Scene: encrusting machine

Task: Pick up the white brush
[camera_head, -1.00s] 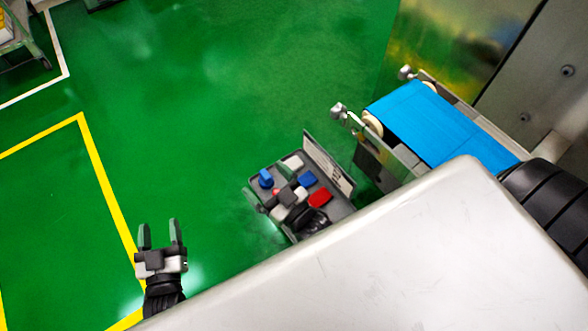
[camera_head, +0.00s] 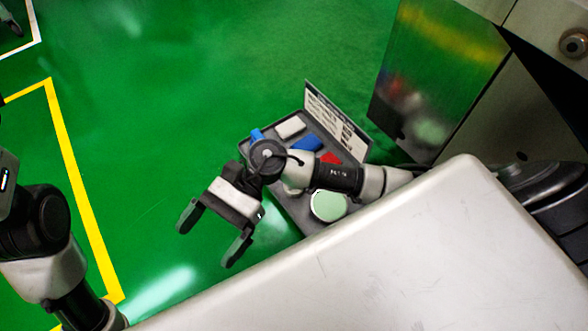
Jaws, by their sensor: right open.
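A dark grey tray (camera_head: 309,222) holds several coloured items. A small white block-shaped item (camera_head: 291,126), which looks like the white brush, lies at the tray's far left. My right arm crosses over the tray from the right. My right gripper (camera_head: 211,236) is open and empty, left of the tray, with its fingers pointing down-left, away from the white item. My left arm shows at the left edge, but its gripper is out of view.
Blue items (camera_head: 307,144), a red item (camera_head: 331,158) and a round pale-green-topped item (camera_head: 328,206) share the tray. A sign panel (camera_head: 336,119) stands along its far edge. Metal machine panels (camera_head: 437,75) stand at right. The green floor left of the tray is open.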

